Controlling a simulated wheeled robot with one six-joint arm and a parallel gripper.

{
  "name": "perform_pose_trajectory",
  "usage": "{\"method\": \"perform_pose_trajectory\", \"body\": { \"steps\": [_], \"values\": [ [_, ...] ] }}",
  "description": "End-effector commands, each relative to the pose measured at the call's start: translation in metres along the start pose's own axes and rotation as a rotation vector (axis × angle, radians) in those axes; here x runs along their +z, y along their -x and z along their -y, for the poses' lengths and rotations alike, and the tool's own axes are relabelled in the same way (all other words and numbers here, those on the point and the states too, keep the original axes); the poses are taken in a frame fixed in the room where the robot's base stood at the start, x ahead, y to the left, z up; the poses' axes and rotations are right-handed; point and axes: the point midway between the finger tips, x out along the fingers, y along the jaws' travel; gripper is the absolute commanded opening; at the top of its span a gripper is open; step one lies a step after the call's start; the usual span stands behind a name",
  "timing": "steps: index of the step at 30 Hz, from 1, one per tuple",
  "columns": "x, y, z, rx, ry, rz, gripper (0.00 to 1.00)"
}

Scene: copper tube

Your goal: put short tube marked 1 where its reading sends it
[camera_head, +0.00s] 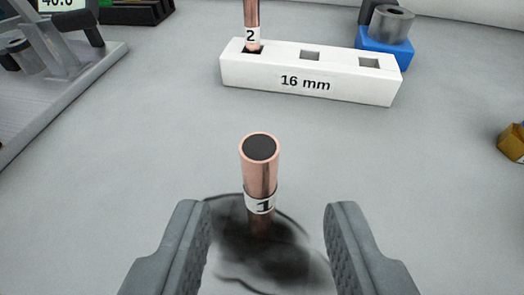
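The short copper tube marked 1 (261,178) stands upright on the grey surface, with a white band bearing the number near its lower part. My gripper (270,225) is open, with one finger on each side of the tube and a gap to both. The tube's foot is dark and blurred in shadow. A white block labelled 16 mm (345,88) lies behind it with three square holes. A copper tube marked 2 (252,22) stands in its left hole; the middle and right holes are empty. A display reading about 40.0 (60,4) shows at the top left, partly cut off.
A grey metal device (75,72) fills the left edge below the display. A blue stand with a metal cylinder (384,42) is behind the block's right end. A yellow object (511,142) sits at the right edge. The surface between tube and block is clear.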

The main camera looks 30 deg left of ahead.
Motion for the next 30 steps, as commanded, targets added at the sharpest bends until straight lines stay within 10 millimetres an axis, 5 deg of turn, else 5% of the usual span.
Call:
{"method": "perform_pose_trajectory", "body": {
  "steps": [11,21,29,30],
  "values": [
    [0.000,-0.024,0.001,-0.001,-0.001,0.001,0.40],
    [-0.002,-0.065,0.004,-0.002,0.000,0.001,0.40],
    [-0.002,-0.069,0.003,0.000,0.000,0.000,0.40],
    [-0.002,-0.069,0.003,0.000,0.000,0.000,0.34]
  ]
}}
